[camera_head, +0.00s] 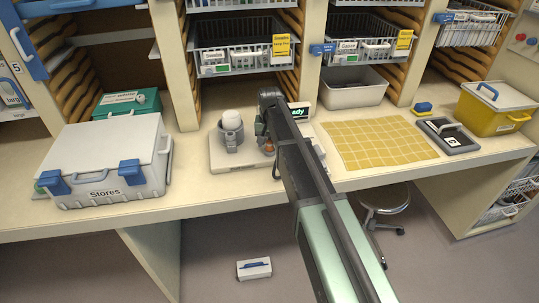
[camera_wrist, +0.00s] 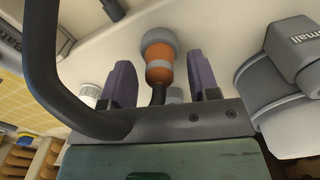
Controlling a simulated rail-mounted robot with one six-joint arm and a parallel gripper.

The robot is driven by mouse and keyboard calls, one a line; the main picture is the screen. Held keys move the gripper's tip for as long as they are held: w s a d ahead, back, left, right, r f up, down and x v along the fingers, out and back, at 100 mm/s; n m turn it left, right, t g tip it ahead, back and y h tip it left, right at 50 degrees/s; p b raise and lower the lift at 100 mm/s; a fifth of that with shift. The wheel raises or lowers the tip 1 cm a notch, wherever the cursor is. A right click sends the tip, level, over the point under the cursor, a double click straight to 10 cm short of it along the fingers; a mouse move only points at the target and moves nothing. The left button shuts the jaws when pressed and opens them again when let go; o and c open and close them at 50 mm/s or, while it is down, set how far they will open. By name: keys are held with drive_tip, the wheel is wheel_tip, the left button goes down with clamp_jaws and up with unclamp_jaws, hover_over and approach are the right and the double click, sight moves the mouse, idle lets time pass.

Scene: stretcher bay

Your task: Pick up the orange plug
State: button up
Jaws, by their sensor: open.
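The orange plug (camera_wrist: 159,72) shows in the wrist view, with a grey rounded part at one end and a dark cable at the other. It also shows small and partly hidden in the head view (camera_head: 268,147), on a pale base plate on the counter. My gripper (camera_wrist: 158,60) is open. Its two purple-grey fingers stand one on each side of the plug in the picture, with gaps beside it. I cannot tell whether the plug is fully between them in depth. In the head view my arm hides most of the gripper.
A grey holder with a white round top (camera_head: 231,127) stands left of the plug. A grey part labelled "small" (camera_wrist: 303,47) is at the wrist view's right. The Stores box (camera_head: 110,155), a yellow grid mat (camera_head: 378,144) and a grey bin (camera_head: 353,90) sit on the counter.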

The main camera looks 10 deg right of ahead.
drive_tip(key=c, duration=1)
drive_tip(key=shift+r+p, duration=0.1)
drive_tip(key=shift+p, duration=0.3)
